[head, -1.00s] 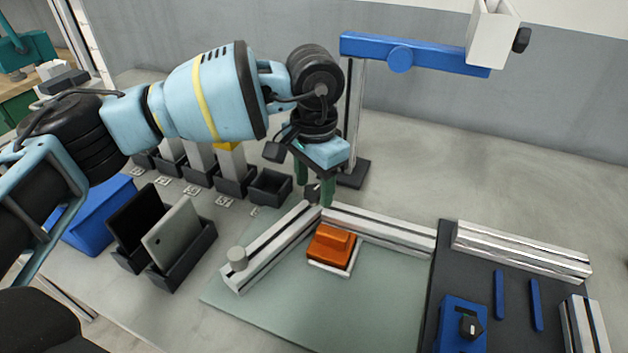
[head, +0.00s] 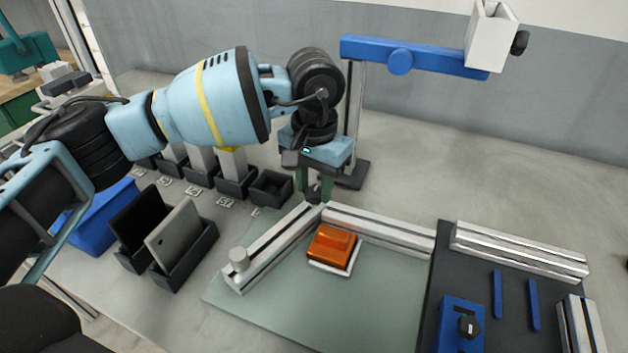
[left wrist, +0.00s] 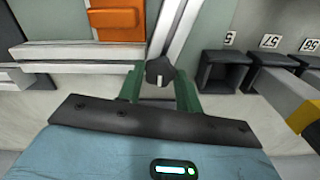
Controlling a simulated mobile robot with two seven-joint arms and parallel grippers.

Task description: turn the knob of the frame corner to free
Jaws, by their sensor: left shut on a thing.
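The frame corner (head: 322,211) is where two silver aluminium profiles meet on the greenish mat (head: 300,318). Its dark knob (left wrist: 160,71) shows in the left wrist view as a black lobed knob; in the head view it is mostly hidden by my fingers. My left gripper (head: 314,190) points down over the corner. Its green fingers stand on either side of the knob, and it is shut on the knob. The word or mark for the knob's setting cannot be read. My right gripper is not in view.
An orange block (head: 331,246) lies inside the corner, close to the profiles. A lamp-like stand with a blue arm (head: 425,56) rises just behind my gripper. Black bins (head: 270,188) stand to the left. A dark board (head: 437,290) with a blue knobbed block (head: 460,325) lies right.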

